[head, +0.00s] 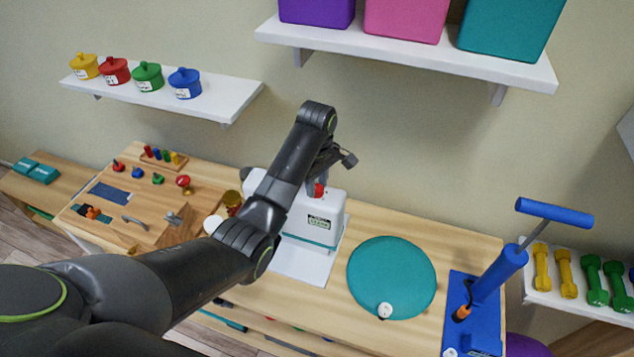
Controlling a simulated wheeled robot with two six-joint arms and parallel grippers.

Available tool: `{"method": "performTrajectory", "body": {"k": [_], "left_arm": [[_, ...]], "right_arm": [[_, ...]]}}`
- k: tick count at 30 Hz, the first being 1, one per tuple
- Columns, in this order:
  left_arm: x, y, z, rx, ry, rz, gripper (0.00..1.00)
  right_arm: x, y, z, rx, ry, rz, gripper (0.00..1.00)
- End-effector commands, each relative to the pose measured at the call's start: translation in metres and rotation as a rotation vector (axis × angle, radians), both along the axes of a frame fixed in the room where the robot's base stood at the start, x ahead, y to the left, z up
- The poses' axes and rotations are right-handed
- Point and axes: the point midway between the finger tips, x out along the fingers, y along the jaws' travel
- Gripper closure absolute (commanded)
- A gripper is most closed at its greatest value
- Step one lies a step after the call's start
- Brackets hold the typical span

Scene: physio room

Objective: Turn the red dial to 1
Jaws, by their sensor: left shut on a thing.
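The red dial (319,190) sits on the top of a white box (328,206) with a teal stripe and a small dark label with green on its front. Only a small part of the dial shows. My left gripper (317,183) comes down from above and is shut on the dial. My left arm crosses in front of the box's left part and hides it. The dial's number marks and its setting cannot be read. My right gripper is out of view.
A teal disc (392,272) lies right of the box, with a blue pump (492,280) beyond it. A wooden board with knobs and pegs (138,203) lies left. A shelf (400,51) with coloured bins hangs above, and another shelf (215,101) holds small pots.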

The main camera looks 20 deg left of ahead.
Motion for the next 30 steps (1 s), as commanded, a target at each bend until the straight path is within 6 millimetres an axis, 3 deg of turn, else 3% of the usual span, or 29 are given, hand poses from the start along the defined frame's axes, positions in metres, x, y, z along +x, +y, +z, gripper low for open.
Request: {"method": "performTrajectory", "body": {"k": [9,26,27,30], "left_arm": [[0.0005,0.0006,0.0010,0.001,-0.003,0.133,0.93],[0.0007,0.0009,0.0010,0.002,-0.003,0.164,0.93],[0.0007,0.0009,0.0010,0.002,-0.003,0.164,0.68],[0.0006,0.0007,0.0008,0.002,-0.003,0.163,0.54]], "right_arm": [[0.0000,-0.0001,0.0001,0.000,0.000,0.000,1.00],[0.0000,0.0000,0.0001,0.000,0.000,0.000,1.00],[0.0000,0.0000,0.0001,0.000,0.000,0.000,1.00],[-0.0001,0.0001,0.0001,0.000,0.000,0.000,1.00]]}}
